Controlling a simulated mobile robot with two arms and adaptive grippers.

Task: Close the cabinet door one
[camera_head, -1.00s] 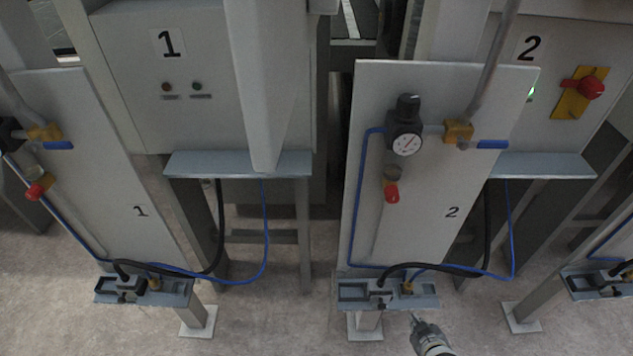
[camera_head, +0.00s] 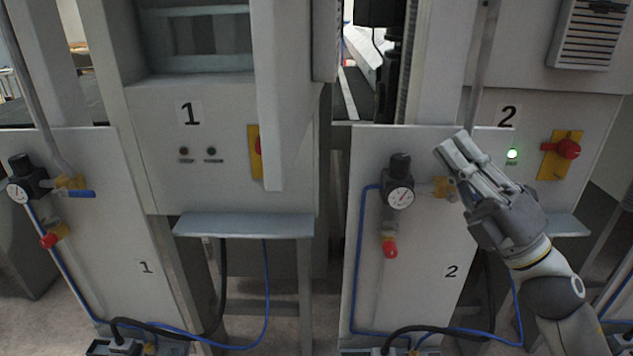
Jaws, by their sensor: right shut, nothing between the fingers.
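Cabinet one (camera_head: 225,105) is a grey box marked with a black 1, left of centre, with an opening showing shelves in its upper part. Its door appears to be the tall pale panel (camera_head: 283,100) that stands out from the cabinet's right side, swung open and seen nearly edge-on. The panel hides part of a yellow plate with a red switch (camera_head: 256,152). My right gripper (camera_head: 455,145) is shut and empty, raised in front of cabinet two, to the right of the door and apart from it. My left gripper is out of view.
Panel 2 (camera_head: 375,285), with a gauge (camera_head: 400,197) and valves, stands below and behind my right gripper. Panel 1 (camera_head: 125,230) stands at the left. A grey shelf (camera_head: 245,226) juts out under cabinet one. Blue and black hoses hang low.

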